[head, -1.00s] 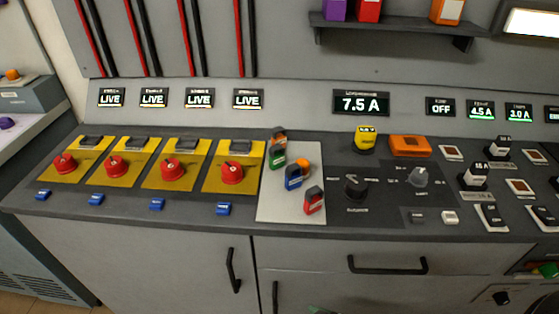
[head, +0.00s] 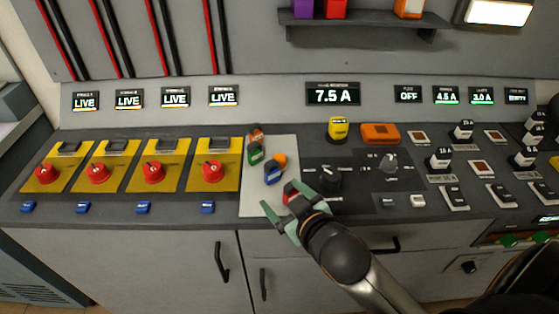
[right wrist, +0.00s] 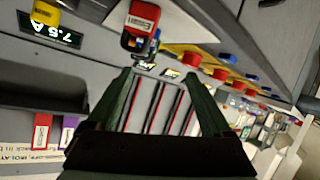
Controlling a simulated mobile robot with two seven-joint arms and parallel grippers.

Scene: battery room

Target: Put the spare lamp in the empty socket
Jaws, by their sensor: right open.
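A small orange round piece (head: 281,160), possibly the spare lamp, lies on the pale mat (head: 255,205) beside the blue padlock-like tag (head: 272,174). Green lamp-like domes (head: 508,241) show on a panel at the lower right; I cannot make out an empty socket there. My right gripper (head: 292,206) is open and empty over the mat's front edge, near the red tag (head: 290,191), which it partly hides. In the right wrist view the open fingers (right wrist: 157,80) have nothing between them, and a red and white tag (right wrist: 140,22) is beyond. My left gripper is not in view.
Green (head: 255,153) and orange-topped tags also lie on the mat. Red knobs (head: 211,171) on yellow plates stand to the left. A shelf (head: 370,22) overhangs the back.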

